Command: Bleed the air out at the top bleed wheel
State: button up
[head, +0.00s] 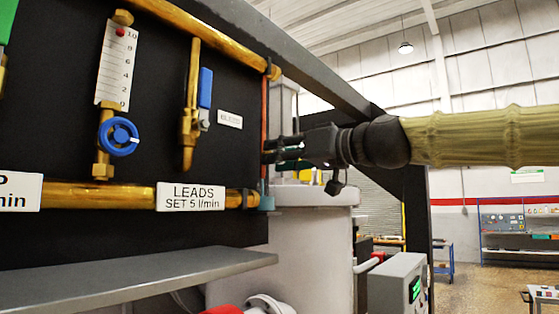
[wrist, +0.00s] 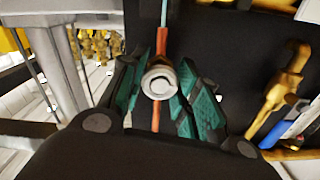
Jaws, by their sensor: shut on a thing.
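A small round silver knob (wrist: 158,80) stands between the green-padded fingers of my gripper (wrist: 163,88) in the wrist view, in front of a thin red vertical pipe (wrist: 162,42). My gripper is shut on this knob. In the head view my gripper (head: 272,152) reaches in from the right to the pipe at the panel's right edge, and the knob is hidden there. A label that seems to read BLEED (head: 230,119) is left of my gripper. Beside it hangs a brass valve (head: 188,140) with a blue lever (head: 205,88). Whether the knob is the bleed wheel is not marked.
A flow gauge (head: 116,62) with a blue wheel (head: 119,137) is on the black panel at left. Below runs a brass pipe (head: 100,195) with a LEADS label (head: 190,197). A grey shelf (head: 140,275) juts out under the panel. A grey control box (head: 398,283) stands lower right.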

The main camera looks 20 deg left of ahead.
jog(key=m+b, duration=0.1)
jog(key=m, duration=0.3)
jog(key=shift+m, duration=0.3)
jog(key=m, duration=0.3)
jog(key=shift+m, duration=0.3)
jog(key=m, duration=0.4)
jog(key=shift+m, duration=0.3)
jog(key=shift+m+p, duration=0.65)
jog(key=shift+m, duration=1.55)
jog(key=o, duration=1.1)
jog(key=shift+d, duration=0.1)
jog(key=shift+c, duration=0.2)
jog(key=shift+d, duration=0.1)
